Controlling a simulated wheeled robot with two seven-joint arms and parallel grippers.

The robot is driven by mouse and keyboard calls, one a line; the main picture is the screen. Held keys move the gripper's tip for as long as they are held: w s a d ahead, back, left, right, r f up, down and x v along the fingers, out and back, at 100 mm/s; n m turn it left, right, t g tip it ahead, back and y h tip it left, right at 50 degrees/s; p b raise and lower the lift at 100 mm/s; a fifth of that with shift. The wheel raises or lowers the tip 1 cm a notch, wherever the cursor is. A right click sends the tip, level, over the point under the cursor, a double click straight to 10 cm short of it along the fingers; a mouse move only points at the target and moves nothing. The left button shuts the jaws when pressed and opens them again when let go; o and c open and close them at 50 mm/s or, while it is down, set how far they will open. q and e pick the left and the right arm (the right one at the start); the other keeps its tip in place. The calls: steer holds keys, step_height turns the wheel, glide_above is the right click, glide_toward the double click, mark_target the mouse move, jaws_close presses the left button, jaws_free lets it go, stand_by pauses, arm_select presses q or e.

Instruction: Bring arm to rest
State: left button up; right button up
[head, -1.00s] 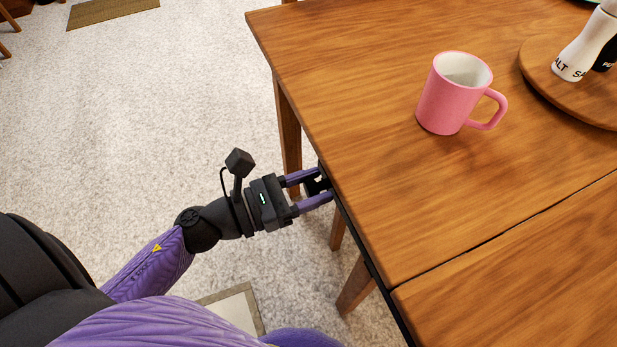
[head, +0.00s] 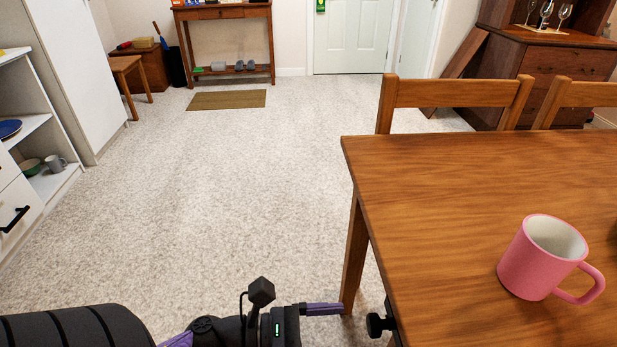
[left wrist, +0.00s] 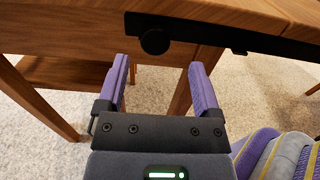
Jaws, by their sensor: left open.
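My left gripper (head: 325,311) is at the bottom of the head view, beside the table's left edge, with its lower part cut off by the frame. In the left wrist view (left wrist: 158,65) its two purple fingers stand apart with nothing between them. A dark round knob (head: 378,325) on the table's side is just beyond the fingertips, with a gap. In the left wrist view the knob (left wrist: 153,40) sits on a black bar (left wrist: 190,30) ahead of the fingers. My right gripper is in neither view.
The wooden table (head: 430,190) fills the right, with a pink mug (head: 540,262) upright on it. Chairs (head: 455,93) stand behind it. A white shelf unit (head: 35,140) is at the left. The carpet (head: 230,190) between is clear up to a mat (head: 227,100).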

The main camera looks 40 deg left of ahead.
arm_select(q)
steer(key=v, duration=0.4)
